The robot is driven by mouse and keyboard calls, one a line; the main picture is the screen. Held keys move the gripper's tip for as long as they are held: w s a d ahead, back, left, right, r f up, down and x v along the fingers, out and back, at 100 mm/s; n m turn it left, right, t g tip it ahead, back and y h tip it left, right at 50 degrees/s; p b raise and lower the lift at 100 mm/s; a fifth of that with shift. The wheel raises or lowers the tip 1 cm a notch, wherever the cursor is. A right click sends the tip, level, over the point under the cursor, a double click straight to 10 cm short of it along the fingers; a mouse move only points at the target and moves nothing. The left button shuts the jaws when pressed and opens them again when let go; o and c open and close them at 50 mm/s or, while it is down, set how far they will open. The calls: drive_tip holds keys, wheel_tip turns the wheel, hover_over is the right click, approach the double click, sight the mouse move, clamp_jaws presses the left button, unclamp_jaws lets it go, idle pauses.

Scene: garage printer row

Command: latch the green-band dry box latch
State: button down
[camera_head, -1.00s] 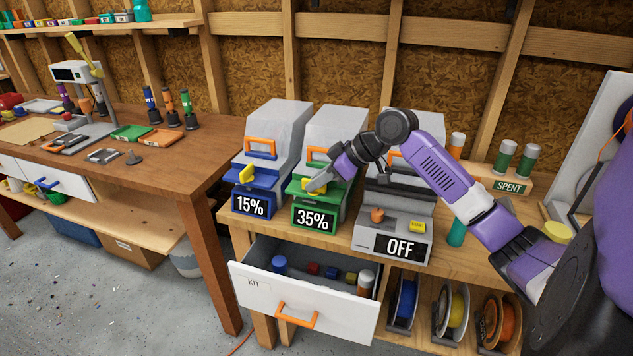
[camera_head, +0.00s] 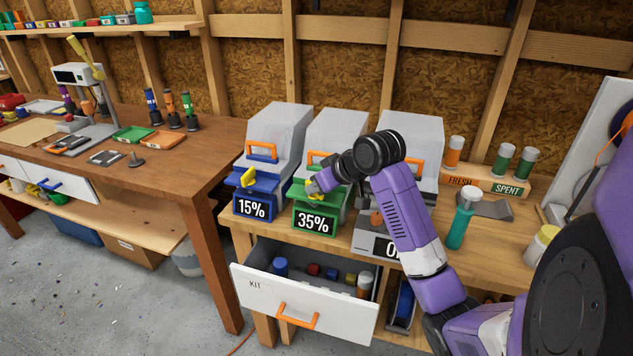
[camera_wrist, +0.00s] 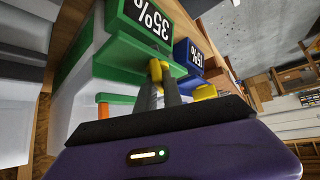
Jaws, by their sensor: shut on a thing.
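The green-band dry box (camera_head: 299,190) stands in the middle of a row of three boxes, with a "35%" display on its front. Its yellow latch (camera_head: 311,189) is on the green front above the display and is partly hidden by my gripper (camera_head: 317,185). My gripper is shut on the latch. In the wrist view, my two dark fingers (camera_wrist: 160,88) close around the yellow latch (camera_wrist: 155,69), just beside the green front (camera_wrist: 128,52). The exact angle of the latch is hard to tell.
The blue-band box (camera_head: 258,185), marked "15%", stands close on the left. A grey box (camera_head: 368,240) is on the right, partly behind my arm. An open kit drawer (camera_head: 270,290) juts out below. A teal bottle (camera_head: 460,222) stands at right.

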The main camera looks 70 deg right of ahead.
drive_tip(key=m+h+p, duration=0.1)
drive_tip(key=m+g+p, duration=0.1)
drive_tip(key=m+g+h+p, duration=0.1)
drive_tip(key=m+p, duration=0.1)
drive_tip(key=shift+w+a+r+h, duration=0.15)
drive_tip(key=shift+a+h, duration=0.15)
drive_tip(key=m+g+h+p, duration=0.1)
drive_tip(key=m+p, duration=0.1)
drive_tip(key=shift+w+m+g+p, duration=0.1)
drive_tip(key=shift+m+g+p, duration=0.2)
drive_tip(key=shift+m+p, duration=0.1)
drive_tip(key=m+g+h+p, duration=0.1)
drive_tip(key=m+g, duration=0.1)
drive_tip(key=m, duration=0.1)
drive_tip(key=shift+p, duration=0.3)
drive_tip(key=shift+d+m+g+h, duration=0.1)
drive_tip(key=shift+m+g+h, duration=0.2)
drive_tip(key=shift+m+g, duration=0.65)
drive_tip(key=shift+m, duration=0.25)
drive_tip(key=c, duration=1.5)
unclamp_jaws()
